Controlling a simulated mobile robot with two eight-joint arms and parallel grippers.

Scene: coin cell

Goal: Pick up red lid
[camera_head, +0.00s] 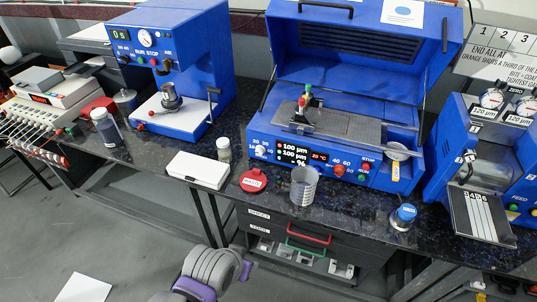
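The red lid (253,181) lies flat on the dark speckled bench near its front edge, with a pale label on its top. It is between a white box (198,170) on the left and a grey, metallic-looking beaker (304,187) on the right. Nothing is touching it from above. Neither of my grippers shows in the head view. Only a grey and purple part of my own arm (212,272) shows at the bottom, below the bench edge and apart from the lid.
A small jar (224,149) stands behind the lid. A large blue machine (345,125) with a raised cover stands behind the beaker. A blue-capped bottle (403,217) is at the right front. A blue press (172,60) stands at the back left. Drawers (272,222) are below the bench.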

